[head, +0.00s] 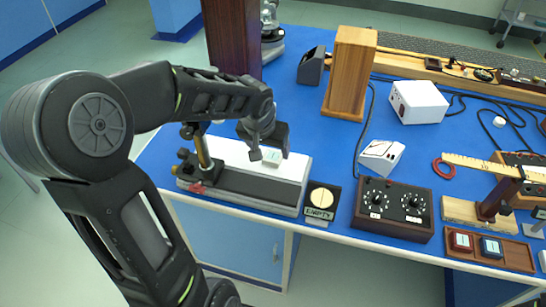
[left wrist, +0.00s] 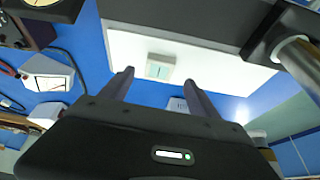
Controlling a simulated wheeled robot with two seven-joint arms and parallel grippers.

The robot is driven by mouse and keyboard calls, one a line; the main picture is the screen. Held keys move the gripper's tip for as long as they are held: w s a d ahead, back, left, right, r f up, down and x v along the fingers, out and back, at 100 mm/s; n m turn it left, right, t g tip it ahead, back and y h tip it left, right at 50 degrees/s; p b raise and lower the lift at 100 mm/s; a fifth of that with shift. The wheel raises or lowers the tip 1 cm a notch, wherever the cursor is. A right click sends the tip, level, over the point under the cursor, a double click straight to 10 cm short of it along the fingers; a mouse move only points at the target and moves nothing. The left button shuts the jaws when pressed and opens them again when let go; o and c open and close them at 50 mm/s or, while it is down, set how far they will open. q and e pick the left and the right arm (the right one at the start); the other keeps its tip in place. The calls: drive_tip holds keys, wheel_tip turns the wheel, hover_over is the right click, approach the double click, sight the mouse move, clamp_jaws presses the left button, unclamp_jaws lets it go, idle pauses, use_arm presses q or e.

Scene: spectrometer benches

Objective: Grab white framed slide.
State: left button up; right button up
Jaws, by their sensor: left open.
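The white framed slide (head: 272,157) lies on the white top of the grey-and-white bench instrument (head: 240,187). It is a small square with a pale greenish centre, and it also shows in the left wrist view (left wrist: 160,67). My left gripper (head: 268,156) is open above the instrument. In the left wrist view its two fingers (left wrist: 157,80) point toward the slide, one to each side of it in the picture. Nothing is between them, and I cannot tell the remaining height. My right gripper is in neither view.
A brass post (head: 203,152) stands at the instrument's left end. A wooden tray (head: 490,263) holds red-framed and blue-framed slides. A tall wooden block (head: 350,75) stands behind.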

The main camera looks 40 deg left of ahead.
sight(272, 157)
use_arm(q)
drive_tip(key=x, duration=0.4)
drive_tip(key=shift+w+d+f, duration=0.1)
drive_tip(key=shift+f, duration=0.2)
drive_tip(key=shift+c, duration=0.5)
drive_tip(key=c, duration=1.3)
